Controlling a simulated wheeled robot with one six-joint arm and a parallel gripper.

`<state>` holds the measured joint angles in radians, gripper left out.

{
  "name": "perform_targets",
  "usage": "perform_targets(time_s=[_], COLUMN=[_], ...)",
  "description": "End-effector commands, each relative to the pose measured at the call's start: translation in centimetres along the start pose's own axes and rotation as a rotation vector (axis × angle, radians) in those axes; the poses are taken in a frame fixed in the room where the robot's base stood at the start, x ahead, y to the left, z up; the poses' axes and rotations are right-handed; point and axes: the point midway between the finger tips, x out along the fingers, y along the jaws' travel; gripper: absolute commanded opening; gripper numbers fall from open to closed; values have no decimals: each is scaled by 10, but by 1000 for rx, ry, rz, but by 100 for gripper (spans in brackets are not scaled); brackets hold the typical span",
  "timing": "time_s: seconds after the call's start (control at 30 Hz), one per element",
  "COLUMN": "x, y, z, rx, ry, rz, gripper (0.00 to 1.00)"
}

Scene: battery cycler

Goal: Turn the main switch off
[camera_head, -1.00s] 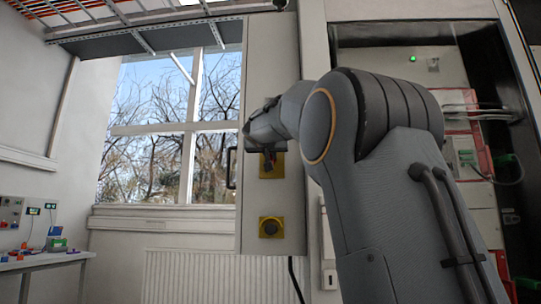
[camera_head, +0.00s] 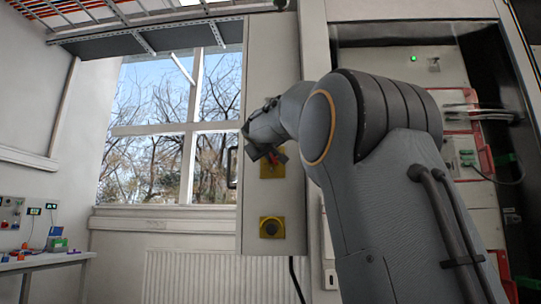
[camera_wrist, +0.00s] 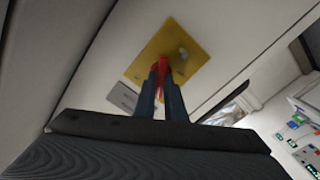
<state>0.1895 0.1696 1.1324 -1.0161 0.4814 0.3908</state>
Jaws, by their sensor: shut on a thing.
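The main switch is a red handle (camera_wrist: 163,68) on a yellow plate (camera_wrist: 182,52), fixed to the grey cabinet door. In the wrist view my gripper (camera_wrist: 164,75) has its two dark fingers shut on the red handle, in front of the plate. In the head view the yellow plate (camera_head: 272,169) shows beside my gripper (camera_head: 276,157), which is rolled to a tilt. The fingers and my wrist partly hide the handle, and its exact angle is hard to tell.
A second yellow plate with a dark round knob (camera_head: 271,228) sits lower on the door. A black door handle (camera_head: 232,167) is at the door's left edge. The open cabinet (camera_head: 400,57) with wiring is at right. A bench (camera_head: 45,259) with devices stands far left.

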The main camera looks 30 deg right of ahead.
Motion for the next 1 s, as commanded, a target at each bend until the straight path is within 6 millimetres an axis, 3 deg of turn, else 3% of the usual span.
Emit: perform_targets(time_s=[0.7,1.0], x=[0,0], y=[-5,-6], z=[2,3], rx=[-673,-885], ry=[-1,-2], rz=[-3,-3], gripper=[0,0])
